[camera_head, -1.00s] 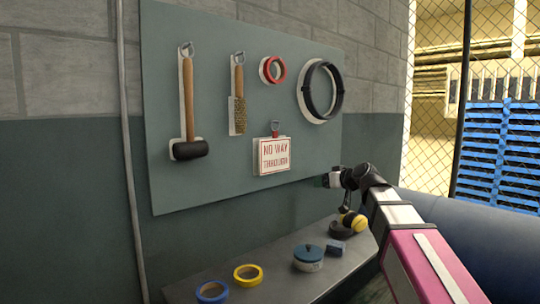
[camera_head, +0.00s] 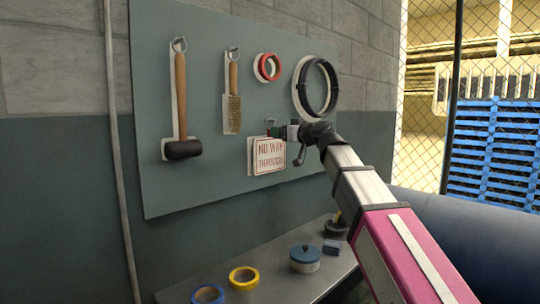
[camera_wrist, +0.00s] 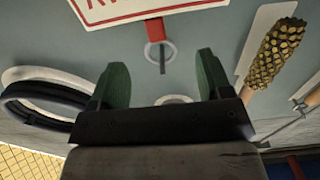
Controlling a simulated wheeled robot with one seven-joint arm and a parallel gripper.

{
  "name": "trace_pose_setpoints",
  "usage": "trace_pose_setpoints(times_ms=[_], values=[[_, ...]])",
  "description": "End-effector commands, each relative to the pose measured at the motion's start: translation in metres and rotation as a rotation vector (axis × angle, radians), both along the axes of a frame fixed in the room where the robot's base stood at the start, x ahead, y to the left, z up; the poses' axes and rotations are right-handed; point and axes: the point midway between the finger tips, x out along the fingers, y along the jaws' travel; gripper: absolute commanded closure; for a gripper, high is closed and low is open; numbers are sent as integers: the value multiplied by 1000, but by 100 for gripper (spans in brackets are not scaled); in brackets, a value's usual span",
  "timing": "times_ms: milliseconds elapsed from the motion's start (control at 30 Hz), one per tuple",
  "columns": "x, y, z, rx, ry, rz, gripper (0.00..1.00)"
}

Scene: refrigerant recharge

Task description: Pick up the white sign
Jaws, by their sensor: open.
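The white sign (camera_head: 268,155) with red "NO WAY THROUGH" lettering hangs on the grey-green board, below the red tape roll. In the wrist view its edge (camera_wrist: 140,8) shows at the top, with a red tab (camera_wrist: 155,30) and a metal ring on a hook. My gripper (camera_wrist: 157,75) is open and empty. Its two green fingers stand apart, on either side of the tab and hook in the wrist view. In the head view my gripper (camera_head: 277,132) is at the sign's top right, partly hidden by my wrist. I cannot tell whether it touches the sign.
A bench (camera_head: 275,280) below carries a blue tape roll (camera_head: 208,294), a yellow tape roll (camera_head: 244,278) and a blue-lidded tin (camera_head: 305,258).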

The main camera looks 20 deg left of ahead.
Motion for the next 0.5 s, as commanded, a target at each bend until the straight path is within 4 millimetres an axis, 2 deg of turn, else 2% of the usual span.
trace_pose_setpoints(times_ms=[167,500], values=[[7,10,-2,0,1,0,28],[28,46,-5,0,1,1,28]])
